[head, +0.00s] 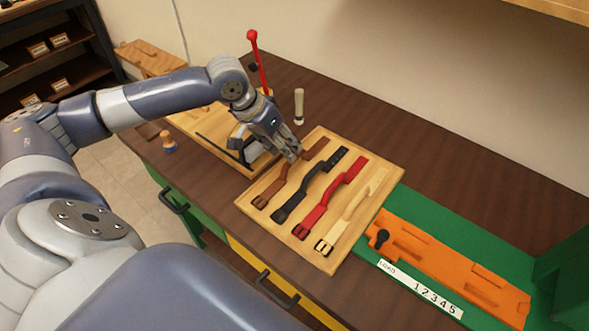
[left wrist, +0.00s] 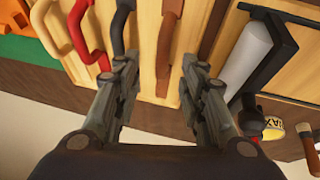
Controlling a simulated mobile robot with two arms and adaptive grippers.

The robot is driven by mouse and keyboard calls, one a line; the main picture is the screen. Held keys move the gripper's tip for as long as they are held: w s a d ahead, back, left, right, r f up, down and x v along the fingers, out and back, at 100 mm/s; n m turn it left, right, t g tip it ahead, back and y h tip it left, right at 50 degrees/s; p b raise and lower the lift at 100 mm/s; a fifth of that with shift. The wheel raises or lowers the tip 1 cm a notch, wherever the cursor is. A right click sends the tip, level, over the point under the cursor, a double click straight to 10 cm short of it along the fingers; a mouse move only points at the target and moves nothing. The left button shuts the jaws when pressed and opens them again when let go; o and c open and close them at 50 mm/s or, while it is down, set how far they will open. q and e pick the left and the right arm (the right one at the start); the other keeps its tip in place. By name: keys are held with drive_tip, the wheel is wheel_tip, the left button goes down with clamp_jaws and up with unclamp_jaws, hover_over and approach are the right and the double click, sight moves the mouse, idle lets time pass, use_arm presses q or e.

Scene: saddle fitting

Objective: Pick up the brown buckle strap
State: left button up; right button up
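The brown buckle strap (head: 272,193) lies on a light wooden board (head: 392,172), leftmost in a row of straps, its buckle end toward me. My left gripper (head: 294,156) is over the strap's far half and hides part of it. In the left wrist view the brown strap (left wrist: 168,45) runs between the two open fingers of my left gripper (left wrist: 157,74), with visible gaps on both sides. A black strap (head: 300,195), a red strap (head: 325,210) and a cream strap (head: 350,215) lie to its right. My right gripper is not in view.
Left of the board stands a wooden fixture with a grey cylinder (left wrist: 243,55) and a red-handled lever (head: 256,60). A pale-handled tool (head: 298,105) stands behind. An orange block (head: 450,265) lies on green at right. The brown tabletop (head: 400,145) behind the board is clear.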

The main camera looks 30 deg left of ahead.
use_arm(q)
drive_tip(key=shift+x, duration=0.95)
drive_tip(key=p+x, duration=0.1)
drive_tip(key=x, duration=0.4)
drive_tip(key=shift+w+a+f, duration=0.1)
drive_tip(key=shift+w+f, duration=0.05)
drive_tip(key=shift+f, duration=0.15)
drive_tip(key=shift+r, duration=0.1)
clamp_jaws()
